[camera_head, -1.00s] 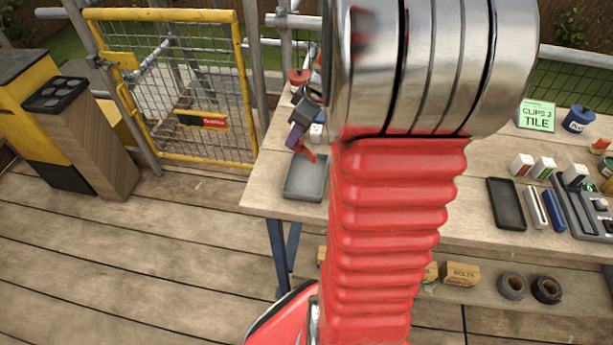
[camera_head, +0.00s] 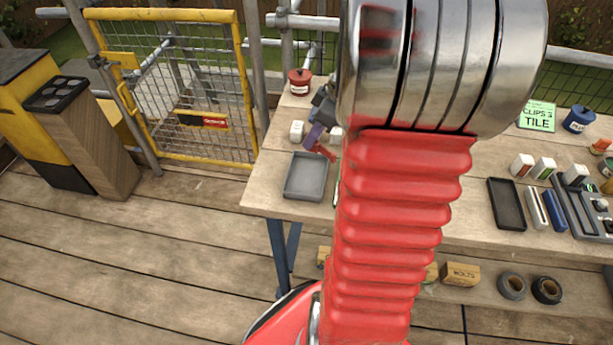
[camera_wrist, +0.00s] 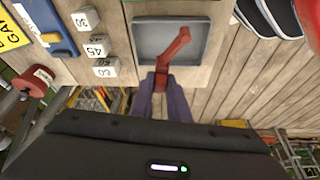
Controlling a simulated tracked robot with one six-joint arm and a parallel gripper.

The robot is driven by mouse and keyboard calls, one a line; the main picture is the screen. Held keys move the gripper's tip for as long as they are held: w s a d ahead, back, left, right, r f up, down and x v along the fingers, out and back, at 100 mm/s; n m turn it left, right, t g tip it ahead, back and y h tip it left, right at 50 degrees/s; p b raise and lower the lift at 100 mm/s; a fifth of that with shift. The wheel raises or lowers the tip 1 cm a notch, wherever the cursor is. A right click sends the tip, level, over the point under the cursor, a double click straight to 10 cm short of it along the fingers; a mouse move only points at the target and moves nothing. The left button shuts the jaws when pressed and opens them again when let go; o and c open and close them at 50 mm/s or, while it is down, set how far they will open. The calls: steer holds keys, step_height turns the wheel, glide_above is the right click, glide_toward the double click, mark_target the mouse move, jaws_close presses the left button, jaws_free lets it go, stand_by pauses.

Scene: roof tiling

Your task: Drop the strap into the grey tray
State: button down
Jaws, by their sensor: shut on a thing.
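My gripper (camera_head: 318,134) is shut on the red strap (camera_head: 324,152), which hangs bent from its fingertips over the workbench. In the wrist view, the purple fingers (camera_wrist: 164,93) pinch one end of the strap (camera_wrist: 172,50), and its bent free part shows against the grey tray. The grey tray (camera_head: 303,182) sits empty at the bench's left front corner; it also shows in the wrist view (camera_wrist: 150,36). In the head view the strap is up and to the right of the tray's middle. My arm hides what lies to the right.
White numbered blocks (camera_wrist: 95,47) stand beside the tray. A red reel (camera_head: 299,82) stands behind it. A black tray (camera_head: 506,204) and several small boxes lie on the bench's right. A yellow mesh gate (camera_head: 190,90) stands to the left.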

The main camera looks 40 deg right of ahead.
mark_target(315, 144)
steer(key=shift+f, duration=2.15)
steer(key=c, duration=1.6)
jaws_free()
steer(key=shift+r, duration=0.1)
steer(key=shift+s+d+r, duration=0.2)
steer(key=shift+r, duration=0.35)
steer(key=v, duration=1.2)
steer(key=shift+s+r, duration=0.1)
steer(key=shift+r, duration=0.05)
steer(key=shift+m, duration=0.3)
